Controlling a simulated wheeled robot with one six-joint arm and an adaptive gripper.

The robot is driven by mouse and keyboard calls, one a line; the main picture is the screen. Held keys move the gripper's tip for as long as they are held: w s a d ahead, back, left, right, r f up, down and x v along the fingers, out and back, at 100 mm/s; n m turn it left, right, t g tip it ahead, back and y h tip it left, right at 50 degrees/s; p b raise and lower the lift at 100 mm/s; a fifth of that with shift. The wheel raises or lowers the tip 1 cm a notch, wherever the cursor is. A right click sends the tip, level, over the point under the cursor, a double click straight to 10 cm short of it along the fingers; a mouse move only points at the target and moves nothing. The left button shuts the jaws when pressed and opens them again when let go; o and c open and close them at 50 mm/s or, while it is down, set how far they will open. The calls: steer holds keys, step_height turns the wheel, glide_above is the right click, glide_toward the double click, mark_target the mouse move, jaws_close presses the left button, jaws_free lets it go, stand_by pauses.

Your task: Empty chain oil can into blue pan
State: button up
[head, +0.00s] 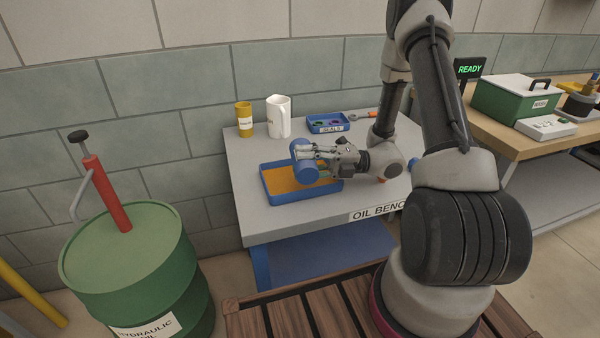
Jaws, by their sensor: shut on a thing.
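The blue pan (308,196) sits on the grey oil bench, and its inside shows orange-brown. My gripper (301,155) is above the pan, coming in from the right. It is shut on a blue can (304,173), which I take to be the chain oil can. The can is tipped well over from upright above the pan. The fingers cover its middle, and no label shows. I cannot make out its mouth or a stream of oil.
On the oil bench (240,220) stand a yellow can (244,120), a white jug (279,117) and a blue seals tray (328,122), with a wrench (362,115) beside it. A green hydraulic oil drum (135,260) with a red pump stands at the left.

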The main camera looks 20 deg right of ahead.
mark_target(302, 142)
steer(key=r+n, duration=0.2)
steer(key=n, duration=0.1)
steer(key=shift+s+r, duration=0.1)
steer(key=shift+s, duration=0.1)
steer(key=n, duration=0.1)
steer(key=r+n+g, duration=0.1)
steer(key=shift+n, duration=0.4)
steer(key=n, duration=0.3)
steer(key=shift+w+r, duration=0.2)
steer(key=shift+r, duration=0.1)
steer(key=n, duration=0.1)
steer(key=w+n, duration=0.1)
steer(key=n, duration=0.2)
steer(key=shift+w+d+r+n+g+h, duration=0.1)
steer(key=shift+w+r+n+g+h, duration=0.05)
steer(key=shift+w+n+g+h, duration=0.15)
steer(key=n, duration=0.1)
steer(key=w+n, duration=0.1)
steer(key=n, duration=0.1)
steer(key=w+n, duration=0.1)
steer(key=n, duration=0.1)
steer(key=shift+w+d+f, duration=0.2)
steer(key=shift+f, duration=0.05)
steer(key=shift+r, duration=2.5)
